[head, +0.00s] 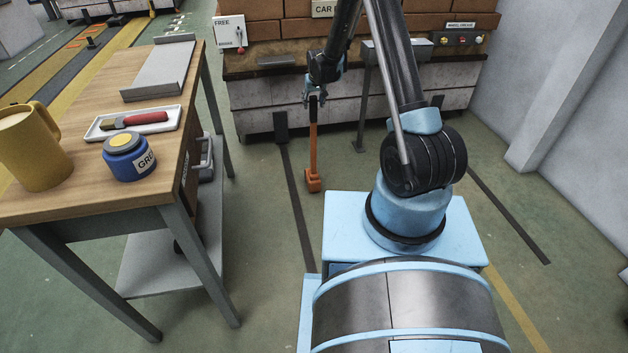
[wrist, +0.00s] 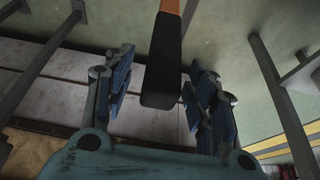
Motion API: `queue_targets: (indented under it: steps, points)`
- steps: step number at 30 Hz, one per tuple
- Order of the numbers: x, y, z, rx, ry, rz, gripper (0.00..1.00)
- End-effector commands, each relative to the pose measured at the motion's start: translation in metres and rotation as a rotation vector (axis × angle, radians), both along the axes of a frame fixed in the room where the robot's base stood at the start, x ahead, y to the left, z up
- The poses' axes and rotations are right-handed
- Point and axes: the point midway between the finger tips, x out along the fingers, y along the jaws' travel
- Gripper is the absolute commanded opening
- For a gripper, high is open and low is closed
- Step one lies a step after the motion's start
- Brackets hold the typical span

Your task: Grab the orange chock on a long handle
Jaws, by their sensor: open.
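The orange chock (head: 314,182) stands on the floor with its long orange handle (head: 313,145) rising upright from it. The handle ends in a black grip, which shows large in the wrist view (wrist: 163,62), with a bit of orange at the top edge. My gripper (head: 312,92) is at the top of the handle in the head view. In the wrist view my gripper (wrist: 163,92) is open, with one blue-padded finger on each side of the black grip and gaps between. The chock's base is out of the wrist view.
A wooden-topped table (head: 90,198) on the left holds a yellow mug (head: 35,150), a blue jar (head: 128,160) and a white tray (head: 92,134) with a red-handled tool. A workbench (head: 262,108) stands behind the chock. A grey post (head: 362,100) rises just right of my gripper.

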Motion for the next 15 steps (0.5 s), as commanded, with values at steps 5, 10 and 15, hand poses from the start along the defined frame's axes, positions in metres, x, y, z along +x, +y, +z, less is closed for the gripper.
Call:
queue_targets:
  steps: [5, 10, 15]
  points:
    - [0.002, 0.001, -0.007, 0.0, 0.0, 0.0, 0.52]
    - [0.008, 0.002, -0.025, 0.0, 0.0, 0.0, 0.52]
    - [0.014, 0.004, -0.042, 0.0, 0.0, 0.0, 0.52]
